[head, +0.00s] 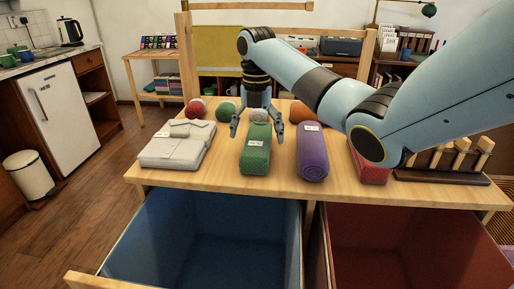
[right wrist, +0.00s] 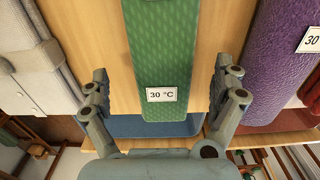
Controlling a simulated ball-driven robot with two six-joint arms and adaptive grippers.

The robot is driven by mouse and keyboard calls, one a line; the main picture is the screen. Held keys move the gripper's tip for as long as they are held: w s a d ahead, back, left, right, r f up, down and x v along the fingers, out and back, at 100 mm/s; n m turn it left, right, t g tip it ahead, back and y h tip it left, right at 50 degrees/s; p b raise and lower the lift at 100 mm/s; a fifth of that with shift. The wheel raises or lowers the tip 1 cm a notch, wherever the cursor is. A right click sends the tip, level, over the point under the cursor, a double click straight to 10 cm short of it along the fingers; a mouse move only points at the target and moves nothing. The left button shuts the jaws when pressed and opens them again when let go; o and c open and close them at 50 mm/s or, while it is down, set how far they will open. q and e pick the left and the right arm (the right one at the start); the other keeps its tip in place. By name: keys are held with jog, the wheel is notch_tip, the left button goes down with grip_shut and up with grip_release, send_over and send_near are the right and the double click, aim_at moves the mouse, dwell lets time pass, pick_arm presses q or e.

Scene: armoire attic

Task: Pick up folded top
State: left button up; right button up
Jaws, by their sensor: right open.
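A pale grey-white folded garment (head: 175,146) with a tag lies at the left of the wooden table; its edge shows in the right wrist view (right wrist: 28,62). A long green textured cloth item (head: 256,150) lies right of it, with a white label reading 30 °C (right wrist: 161,94). My right gripper (head: 258,132) is open over the far part of the green item, one finger to each side, nothing held. In the right wrist view the green item (right wrist: 160,45) runs between the open fingers. My left gripper is not in view.
A purple rolled cloth (head: 312,155) lies right of the green item, and a red item (head: 370,170) lies beyond it, partly behind my arm. Several yarn balls (head: 194,109) sit at the back. Below the table's front edge are a blue open drawer (head: 200,240) and a red one (head: 410,245).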

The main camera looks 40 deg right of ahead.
aim_at(257, 138)
notch_tip(257, 138, down, 3)
jog(key=shift+f, duration=0.1)
jog(key=c, duration=1.3)
jog(key=shift+c, duration=0.2)
